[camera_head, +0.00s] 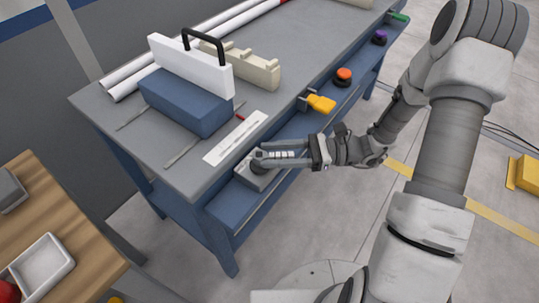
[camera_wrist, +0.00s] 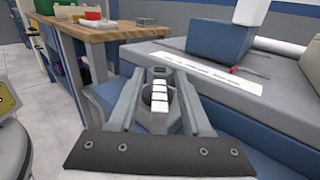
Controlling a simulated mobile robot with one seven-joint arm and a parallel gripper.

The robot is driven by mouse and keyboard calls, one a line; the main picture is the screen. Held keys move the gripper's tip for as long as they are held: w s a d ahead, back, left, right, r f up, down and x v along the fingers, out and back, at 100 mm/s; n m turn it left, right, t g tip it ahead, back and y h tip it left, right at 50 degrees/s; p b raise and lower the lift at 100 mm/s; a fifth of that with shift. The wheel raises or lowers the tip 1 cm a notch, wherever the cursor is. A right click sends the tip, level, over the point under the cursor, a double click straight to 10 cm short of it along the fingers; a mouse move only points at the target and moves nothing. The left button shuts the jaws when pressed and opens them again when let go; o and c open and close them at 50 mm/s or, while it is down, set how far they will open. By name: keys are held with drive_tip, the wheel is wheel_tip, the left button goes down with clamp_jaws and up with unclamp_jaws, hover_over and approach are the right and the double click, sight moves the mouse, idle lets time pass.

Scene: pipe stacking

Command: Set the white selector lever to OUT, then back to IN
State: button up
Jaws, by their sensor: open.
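The white selector lever (camera_wrist: 159,94) shows in the wrist view as a white segmented bar between my gripper's fingers. Its grey base box (camera_head: 252,178) sits on the front side of the grey bench, below the top. My gripper (camera_wrist: 159,78) is open around the lever, one finger on each side, with gaps visible. In the head view my gripper (camera_head: 263,158) reaches in from the right over the box and partly hides the lever. A white label strip (camera_head: 236,138) lies on the bench top beside it, with a red pointer (camera_head: 240,117) near its far side. The lettering is unreadable.
A blue block (camera_head: 188,101) with a white black-handled panel (camera_head: 190,65) stands on the bench (camera_head: 180,180). Along the front are a yellow handle (camera_head: 320,103), an orange knob (camera_head: 344,74) and a purple knob (camera_head: 379,37). A wooden table (camera_head: 75,240) stands at lower left.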

drive_tip(key=shift+a, duration=0.6)
clamp_jaws()
idle(1.1)
